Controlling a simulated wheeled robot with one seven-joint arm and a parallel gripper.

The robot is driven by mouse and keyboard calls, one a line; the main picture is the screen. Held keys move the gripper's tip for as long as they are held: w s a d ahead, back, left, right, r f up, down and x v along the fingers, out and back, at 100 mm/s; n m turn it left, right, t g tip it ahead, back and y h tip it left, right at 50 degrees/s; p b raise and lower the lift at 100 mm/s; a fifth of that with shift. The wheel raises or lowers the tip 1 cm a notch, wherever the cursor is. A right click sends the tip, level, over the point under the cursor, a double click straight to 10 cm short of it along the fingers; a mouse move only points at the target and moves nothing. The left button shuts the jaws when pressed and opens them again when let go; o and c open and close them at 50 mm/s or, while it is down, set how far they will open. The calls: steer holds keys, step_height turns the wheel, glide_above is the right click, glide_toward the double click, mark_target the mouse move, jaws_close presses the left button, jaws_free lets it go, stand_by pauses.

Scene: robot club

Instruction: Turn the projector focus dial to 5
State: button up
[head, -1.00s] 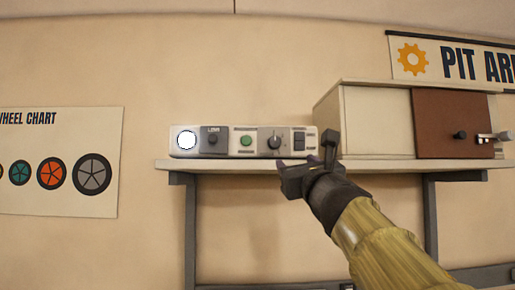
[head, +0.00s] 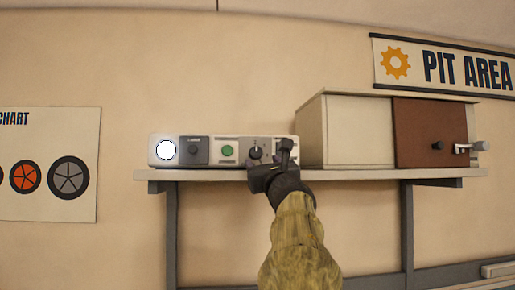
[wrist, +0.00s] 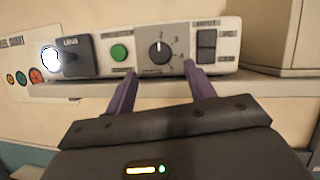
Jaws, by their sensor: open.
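The projector (head: 228,141) is a long light box on the wall shelf, with a bright white lens at its left end. Its focus dial (wrist: 160,52) is a dark round knob on a grey panel; in the wrist view its white mark points up, near the 2, with 3 and 4 printed to the right. In the head view the dial (head: 255,152) sits just left of my gripper's upper finger. My gripper (wrist: 160,82) is open and empty, its two purple fingers below and either side of the dial, apart from it.
The projector also has a green button (wrist: 119,53), a lens knob block (wrist: 77,57) and a dark rocker switch (wrist: 206,45). The shelf (head: 345,174) runs under it. A cream cabinet with a brown door (head: 430,133) stands to the right.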

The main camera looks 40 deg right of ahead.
mark_target(257, 154)
steer(key=p+x, duration=0.3)
steer(key=x, duration=0.1)
steer(key=shift+w+d+r, duration=0.15)
steer(key=shift+w+r, duration=0.1)
steer(key=shift+r, duration=0.1)
steer(key=shift+w+d+r+p, duration=0.1)
steer(key=shift+w+d+p, duration=0.2)
steer(key=shift+w, duration=0.3)
steer(key=shift+c, duration=0.4)
steer(key=c, duration=0.9)
